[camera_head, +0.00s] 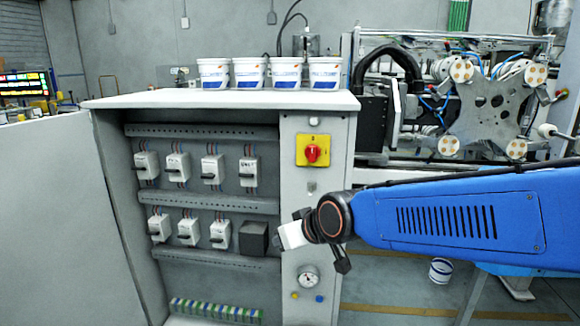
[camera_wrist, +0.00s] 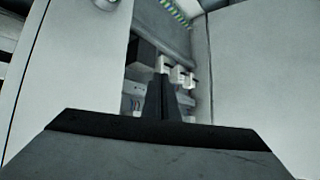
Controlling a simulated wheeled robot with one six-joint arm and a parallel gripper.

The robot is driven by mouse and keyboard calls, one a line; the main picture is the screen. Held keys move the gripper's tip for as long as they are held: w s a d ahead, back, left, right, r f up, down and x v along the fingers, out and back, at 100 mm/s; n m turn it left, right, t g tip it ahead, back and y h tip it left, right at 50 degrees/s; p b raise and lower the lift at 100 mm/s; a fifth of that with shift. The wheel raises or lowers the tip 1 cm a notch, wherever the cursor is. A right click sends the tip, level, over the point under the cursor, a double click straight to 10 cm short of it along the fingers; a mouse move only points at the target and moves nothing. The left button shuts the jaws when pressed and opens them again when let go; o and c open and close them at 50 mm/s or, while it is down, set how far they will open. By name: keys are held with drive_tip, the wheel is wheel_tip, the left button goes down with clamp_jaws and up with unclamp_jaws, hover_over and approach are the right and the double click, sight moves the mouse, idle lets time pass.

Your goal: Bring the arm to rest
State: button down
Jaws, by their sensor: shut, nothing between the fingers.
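My blue arm (camera_head: 450,222) reaches in from the right in the head view, in front of the open grey electrical cabinet (camera_head: 318,135). Its wrist end is before the cabinet's right-hand panel, above the pressure gauge. In the wrist view my gripper (camera_wrist: 164,78) shows as dark fingers held together, with nothing between them. The fingers point toward the cabinet interior, where white breakers (camera_wrist: 178,77) show behind them. The distance from fingertips to cabinet cannot be told.
White tubs (camera_head: 288,73) stand on the cabinet top. The panel carries a red rotary switch (camera_head: 312,152) and a gauge (camera_head: 308,277). An open door (camera_head: 55,215) is at left. A machine (camera_head: 490,100) stands behind at right; a white bucket (camera_head: 440,270) is on the floor.

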drive_tip(key=s+d+f+m+g+h, duration=0.1)
drive_tip(key=s+d+f+m+h, duration=0.1)
drive_tip(key=s+d, duration=0.5)
drive_tip(key=s+d+f+m+g+h, duration=0.1)
drive_tip(key=s+d+f+m+h, duration=0.1)
drive_tip(key=s+d, duration=0.5)
drive_tip(key=s+d+f+m+g+h, duration=0.1)
drive_tip(key=s+d, duration=0.6)
drive_tip(key=d, duration=0.9)
drive_tip(key=shift+s+d+f+m+h, duration=0.45)
drive_tip(key=shift+f+m, duration=0.25)
drive_tip(key=shift+f, duration=0.25)
drive_tip(key=shift+w, duration=0.15)
